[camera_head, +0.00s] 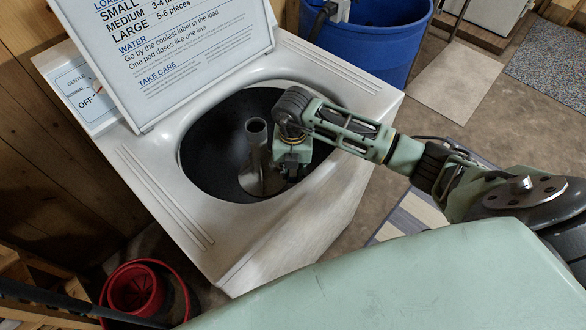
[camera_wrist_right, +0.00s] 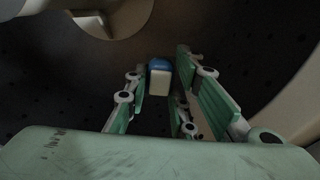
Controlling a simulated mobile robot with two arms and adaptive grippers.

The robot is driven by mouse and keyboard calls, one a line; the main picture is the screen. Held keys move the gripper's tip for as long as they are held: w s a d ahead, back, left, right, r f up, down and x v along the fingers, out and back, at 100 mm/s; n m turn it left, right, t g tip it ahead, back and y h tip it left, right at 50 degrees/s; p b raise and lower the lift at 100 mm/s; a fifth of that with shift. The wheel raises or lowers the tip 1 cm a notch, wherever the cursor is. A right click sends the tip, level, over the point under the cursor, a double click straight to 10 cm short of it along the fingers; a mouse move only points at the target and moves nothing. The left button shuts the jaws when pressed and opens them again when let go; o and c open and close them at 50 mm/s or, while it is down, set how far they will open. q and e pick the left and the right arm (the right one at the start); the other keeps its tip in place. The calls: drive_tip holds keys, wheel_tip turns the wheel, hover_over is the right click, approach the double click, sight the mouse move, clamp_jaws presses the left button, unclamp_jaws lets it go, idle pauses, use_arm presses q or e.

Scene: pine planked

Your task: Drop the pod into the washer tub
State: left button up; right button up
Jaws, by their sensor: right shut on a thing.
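The white top-loading washer (camera_head: 365,105) has its lid up, and its dark round tub (camera_head: 215,135) with a pale central post (camera_head: 256,150) is open. My right gripper (camera_head: 291,174) reaches down inside the tub opening, just right of the post. In the right wrist view, the small blue and cream pod (camera_wrist_right: 160,82) sits between its fingertips, above the dark perforated tub wall or floor. The gripper is shut on the pod. The pod is hidden behind the gripper in the head view. My left gripper is not in view.
The raised lid bears a printed instruction sign (camera_head: 185,45). A control dial panel (camera_head: 82,92) is at the washer's back left. A blue bin (camera_head: 375,40) stands behind, and a red bucket (camera_head: 140,290) stands at lower left. The tub rim surrounds my right gripper.

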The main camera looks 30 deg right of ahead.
drive_tip(key=o, duration=1)
drive_tip(key=shift+o, duration=0.2)
drive_tip(key=shift+r, duration=0.2)
wheel_tip(320, 180, up, 12)
drive_tip(key=shift+f, duration=0.15)
